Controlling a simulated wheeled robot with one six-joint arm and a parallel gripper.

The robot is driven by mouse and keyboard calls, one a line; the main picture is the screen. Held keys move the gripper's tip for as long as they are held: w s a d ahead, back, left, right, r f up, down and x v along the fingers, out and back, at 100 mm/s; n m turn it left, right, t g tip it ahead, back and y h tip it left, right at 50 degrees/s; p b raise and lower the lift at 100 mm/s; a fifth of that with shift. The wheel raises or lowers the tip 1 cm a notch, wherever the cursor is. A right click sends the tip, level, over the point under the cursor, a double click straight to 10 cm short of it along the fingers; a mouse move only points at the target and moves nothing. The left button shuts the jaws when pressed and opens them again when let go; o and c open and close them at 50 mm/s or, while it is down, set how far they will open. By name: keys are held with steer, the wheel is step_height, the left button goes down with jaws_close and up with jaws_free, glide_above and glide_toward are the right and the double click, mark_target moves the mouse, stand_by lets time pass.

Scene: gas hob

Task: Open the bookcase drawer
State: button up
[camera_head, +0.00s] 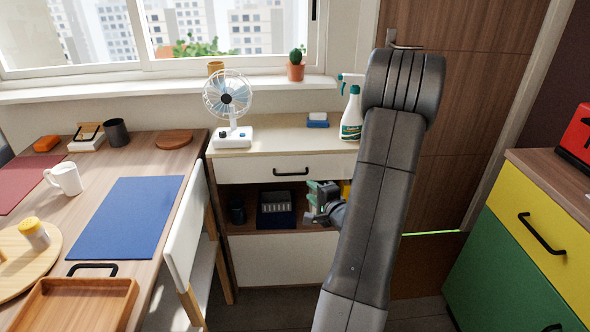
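A low bookcase stands under the window, with a light wooden top (270,133). Its white upper drawer (243,169) looks shut and has a black bar handle (291,172). Below it is an open shelf, then a plain white lower panel (285,258). My arm comes up from the bottom and covers the right part of the bookcase. My gripper (318,207) shows in part at the left of my arm, in front of the open shelf, lower than the handle and to its right. It looks apart from the handle. Its fingers are too small and hidden to read.
A fan (228,98), a blue item (317,121) and a spray bottle (352,115) stand on the bookcase. A white chair (187,232) and a desk (150,158) are at left. A yellow and green cabinet (520,235) is at right. A narrow floor strip shows before the bookcase.

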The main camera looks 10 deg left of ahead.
steer(key=x, duration=1.3)
steer(key=shift+p, duration=0.35)
steer(key=shift+a, duration=0.1)
steer(key=shift+c, duration=0.4)
jaws_close()
